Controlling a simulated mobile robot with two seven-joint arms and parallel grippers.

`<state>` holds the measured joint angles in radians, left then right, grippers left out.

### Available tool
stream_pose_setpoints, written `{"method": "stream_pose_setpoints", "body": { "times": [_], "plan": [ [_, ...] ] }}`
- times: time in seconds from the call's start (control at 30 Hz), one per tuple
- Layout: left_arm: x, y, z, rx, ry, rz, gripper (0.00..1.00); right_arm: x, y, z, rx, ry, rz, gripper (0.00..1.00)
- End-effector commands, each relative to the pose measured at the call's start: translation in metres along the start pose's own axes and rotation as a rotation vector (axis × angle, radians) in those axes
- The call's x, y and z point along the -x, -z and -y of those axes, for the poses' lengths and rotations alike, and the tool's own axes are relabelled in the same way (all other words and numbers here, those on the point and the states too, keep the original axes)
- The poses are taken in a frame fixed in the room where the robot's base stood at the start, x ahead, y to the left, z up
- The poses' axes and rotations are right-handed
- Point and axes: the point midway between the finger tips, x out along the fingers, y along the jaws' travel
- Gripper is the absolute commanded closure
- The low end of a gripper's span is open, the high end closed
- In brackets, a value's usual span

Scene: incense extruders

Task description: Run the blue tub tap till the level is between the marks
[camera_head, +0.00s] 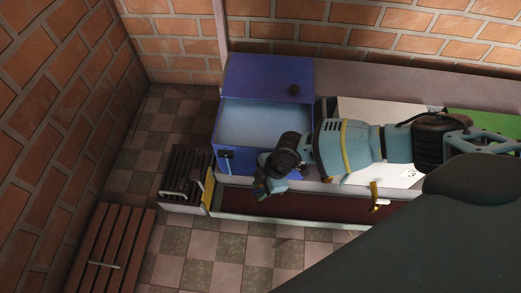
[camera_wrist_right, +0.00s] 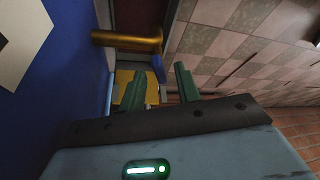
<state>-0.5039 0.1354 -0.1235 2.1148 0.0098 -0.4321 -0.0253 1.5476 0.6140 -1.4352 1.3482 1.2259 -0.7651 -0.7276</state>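The blue tub (camera_head: 222,133) stands at the middle of the head view. Its inside shows a pale blue surface; I cannot make out any level marks. A dark fitting sits on the left of its front face. My right gripper (camera_head: 264,189) reaches in front of the tub, fingers low and apart from the front face. In the right wrist view, the gripper's two green fingers (camera_wrist_right: 162,86) are open with nothing held between them. A blue wall (camera_wrist_right: 62,85) runs along the left there, and a brass tap-like bar (camera_wrist_right: 127,40) lies beyond the fingers. My left gripper is not in view.
A dark red trough (camera_head: 310,207) runs along the front. A brass handle (camera_head: 377,197) stands at its right. A slatted dark box (camera_head: 186,172) is left of the tub, and a slatted bench (camera_head: 108,245) is lower left. White (camera_head: 385,112) and green (camera_head: 480,122) units are right. The tiled floor is open.

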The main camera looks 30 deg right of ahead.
Motion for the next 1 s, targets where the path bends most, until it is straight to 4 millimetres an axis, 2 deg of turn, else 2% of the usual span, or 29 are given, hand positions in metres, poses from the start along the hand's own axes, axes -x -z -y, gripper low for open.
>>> {"method": "stream_pose_setpoints", "body": {
  "times": [0.17,0.4,0.67,1.0],
  "plan": [
    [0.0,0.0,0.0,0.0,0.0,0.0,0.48,0.0,0.0,0.0,0.0,0.0,0.0,0.69],
    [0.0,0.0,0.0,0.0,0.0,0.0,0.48,0.001,0.0,0.0,0.0,0.0,0.0,1.0],
    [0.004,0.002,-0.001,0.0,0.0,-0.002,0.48,0.001,0.001,0.001,-0.022,-0.007,-0.001,1.0],
    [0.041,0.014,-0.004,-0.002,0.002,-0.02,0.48,0.004,0.004,0.004,-0.259,-0.107,-0.003,1.0]
  ]
}}
